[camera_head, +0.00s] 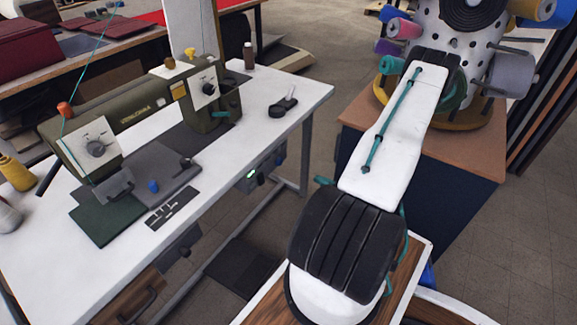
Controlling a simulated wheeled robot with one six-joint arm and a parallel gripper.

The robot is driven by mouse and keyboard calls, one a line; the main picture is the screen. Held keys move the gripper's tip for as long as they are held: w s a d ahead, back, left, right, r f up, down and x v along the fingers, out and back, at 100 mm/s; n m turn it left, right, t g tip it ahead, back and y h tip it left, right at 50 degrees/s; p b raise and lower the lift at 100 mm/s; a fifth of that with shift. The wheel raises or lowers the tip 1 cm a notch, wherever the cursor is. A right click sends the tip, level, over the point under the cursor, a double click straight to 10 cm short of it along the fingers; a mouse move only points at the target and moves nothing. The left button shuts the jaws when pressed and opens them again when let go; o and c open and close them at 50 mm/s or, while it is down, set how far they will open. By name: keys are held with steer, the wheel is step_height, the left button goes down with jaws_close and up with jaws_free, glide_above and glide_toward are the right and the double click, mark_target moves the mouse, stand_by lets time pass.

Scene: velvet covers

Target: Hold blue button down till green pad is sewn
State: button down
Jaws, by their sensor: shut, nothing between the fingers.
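The blue button (153,186) is a small blue knob on the grey bed of the olive sewing machine (140,112), right of the needle area. The dark green pad (107,222) lies flat at the front left of the machine bed, with its back edge close to the presser foot (117,184). I cannot make out any stitching on it. My white and black arm stretches from the bottom centre up to the right, away from the machine. My gripper is not visible in this view. Nothing of mine touches the button or the pad.
The white sewing table (285,95) holds a black pincushion-like object (283,105), a brown bottle (248,56) and yellow thread (16,173). A perforated spool stand (455,50) stands on a cabinet (470,150) at right, behind my arm. A green light (252,174) shows under the tabletop.

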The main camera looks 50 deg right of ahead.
mark_target(281, 162)
steer(key=shift+w, duration=0.1)
steer(key=w, duration=0.9)
steer(key=w+a, duration=0.1)
steer(key=w, duration=0.4)
